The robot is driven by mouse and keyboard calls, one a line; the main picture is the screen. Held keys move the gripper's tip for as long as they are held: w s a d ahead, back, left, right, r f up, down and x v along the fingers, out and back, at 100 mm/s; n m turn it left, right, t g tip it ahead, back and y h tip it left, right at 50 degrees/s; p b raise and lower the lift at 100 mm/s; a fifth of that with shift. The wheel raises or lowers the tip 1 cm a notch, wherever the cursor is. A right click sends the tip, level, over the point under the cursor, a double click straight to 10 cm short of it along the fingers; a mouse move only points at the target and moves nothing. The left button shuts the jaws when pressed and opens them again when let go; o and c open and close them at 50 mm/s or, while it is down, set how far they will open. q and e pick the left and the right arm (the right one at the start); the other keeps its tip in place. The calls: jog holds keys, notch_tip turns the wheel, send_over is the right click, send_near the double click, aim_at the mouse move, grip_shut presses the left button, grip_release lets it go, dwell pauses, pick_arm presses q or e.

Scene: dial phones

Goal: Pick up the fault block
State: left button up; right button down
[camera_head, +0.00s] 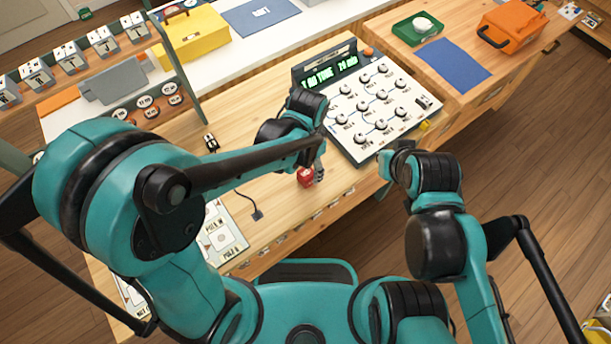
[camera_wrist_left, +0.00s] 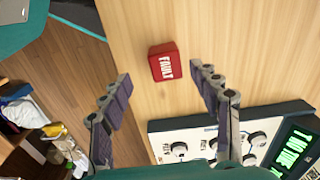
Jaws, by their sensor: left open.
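The fault block (camera_wrist_left: 164,61) is a small red block with white lettering reading FAULT. It rests on the wooden table, and the head view shows it as a red shape (camera_head: 305,177) near the table's front edge. My left gripper (camera_head: 318,165) is just above and beside it, partly covering it in the head view. In the left wrist view my left gripper (camera_wrist_left: 165,95) is open, its two fingers spread, with the block ahead of the gap and nothing between the pads. My right gripper (camera_head: 388,165) hangs to the right, beyond the table's front edge; its fingers are too unclear to judge.
Cards (camera_head: 222,238) lie near the front left. Bare wood surrounds the block.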

aim_at(307, 172)
pick_arm(q)
notch_tip(307, 172, down, 2)
jog(key=shift+w+d+f+b, duration=0.1)
jog(key=shift+w+d+b, duration=0.05)
jog(key=shift+b, duration=0.2)
jog(key=f, duration=0.1)
jog(key=f+b, duration=0.1)
jog(key=f, duration=0.1)
jog(key=f+b, duration=0.1)
jog(key=shift+w+f, duration=0.3)
jog(key=shift+w, duration=0.05)
jog(key=shift+a, duration=0.2)
jog(key=shift+r, duration=0.1)
jog(key=shift+c, duration=0.4)
jog(key=c, duration=1.2)
